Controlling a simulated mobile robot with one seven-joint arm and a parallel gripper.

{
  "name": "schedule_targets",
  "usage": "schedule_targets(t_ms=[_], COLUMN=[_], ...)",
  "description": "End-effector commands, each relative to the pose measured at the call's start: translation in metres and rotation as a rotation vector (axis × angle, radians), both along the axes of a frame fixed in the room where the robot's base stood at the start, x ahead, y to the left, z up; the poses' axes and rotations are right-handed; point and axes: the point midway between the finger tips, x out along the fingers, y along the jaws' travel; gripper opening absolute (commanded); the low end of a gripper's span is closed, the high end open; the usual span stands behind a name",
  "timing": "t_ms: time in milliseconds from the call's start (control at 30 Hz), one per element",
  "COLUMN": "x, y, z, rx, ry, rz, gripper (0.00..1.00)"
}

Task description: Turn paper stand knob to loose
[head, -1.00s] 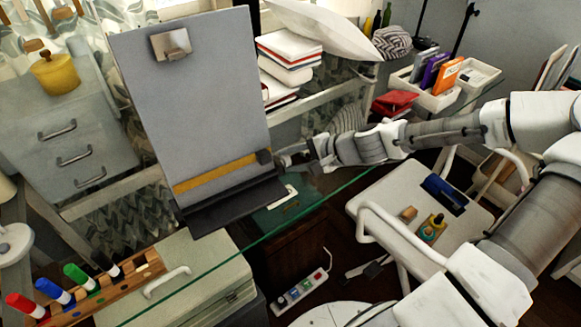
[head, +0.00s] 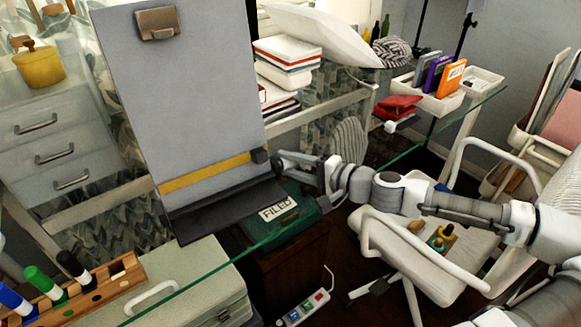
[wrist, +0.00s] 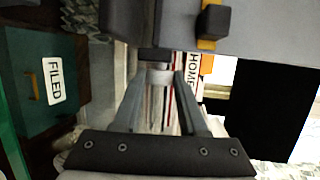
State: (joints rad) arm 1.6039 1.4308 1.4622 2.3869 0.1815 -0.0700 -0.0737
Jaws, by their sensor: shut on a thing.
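The paper stand (head: 190,90) is a tilted grey board with a metal clip at its top, a yellow bar across it and a dark ledge below. The bar ends at the right in a dark block (head: 260,155), which also shows in the wrist view (wrist: 213,22). My gripper (head: 282,162) is at the stand's right edge, beside this block. In the wrist view, my gripper's fingers (wrist: 161,78) are closed on a small light grey round knob (wrist: 160,76) at the stand's edge, with a dark piece just beyond it. The knob is not clear in the head view.
The stand is on a glass tabletop (head: 250,245). A green box labelled FILED (head: 300,212) lies below and right of the stand. A wooden marker holder (head: 100,290) is at front left. A white chair (head: 440,275) stands under my arm. Books (head: 285,60) are behind.

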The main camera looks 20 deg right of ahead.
Motion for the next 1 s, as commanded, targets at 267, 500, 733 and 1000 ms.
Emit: schedule_targets(t_ms=[267, 500, 733, 1000], x=[-0.0006, -0.0006, -0.0004, -0.0002], y=[0.0011, 0.0013, 0.0008, 0.0002], z=[0.0004, 0.0001, -0.0007, -0.0009], rx=[0.002, 0.002, 0.002, 0.0], ry=[-0.005, -0.004, -0.002, 0.003], rz=[0.003, 0.004, 0.002, 0.001], gripper=[0.0, 0.59, 0.7, 0.7])
